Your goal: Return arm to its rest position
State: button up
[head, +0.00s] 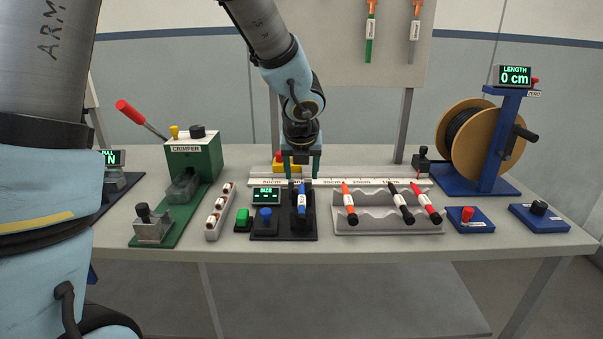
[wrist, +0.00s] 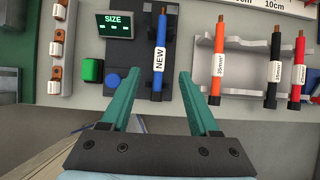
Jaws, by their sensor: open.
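My gripper (head: 302,168) hangs at the end of my arm over the middle of the bench, fingers pointing down. In the wrist view its two green fingers (wrist: 162,74) are apart with nothing between them. A blue cable piece (head: 302,203) with a white label sits in the black size gauge (head: 297,233), below and in front of my gripper in the head view. In the wrist view the blue cable piece (wrist: 160,32) reads "NEW" and lies ahead of the fingertips, apart from them.
A grey rack (head: 375,226) holds an orange, a black and a red cable. The green crimper (head: 194,160) and a lug strip (head: 220,212) stand left. A cable spool (head: 475,145) stands right.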

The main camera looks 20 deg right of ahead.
jog(key=shift+a, duration=0.1)
jog(key=w+a+f+n+g+y, duration=0.1)
jog(key=w+a+n+y, duration=0.15)
jog(key=a+n, duration=1.45)
jog(key=s+a+n+g, duration=0.1)
jog(key=s+a+n, duration=0.3)
jog(key=a+n, duration=0.4)
jog(key=s+a+f+n+g, duration=0.1)
jog(key=s+a+n, duration=0.3)
jog(key=a+n, duration=0.5)
jog(key=n, duration=0.6)
jog(key=shift+s+f+g, duration=0.3)
jog(key=shift+g, duration=0.1)
jog(key=shift+a, duration=0.1)
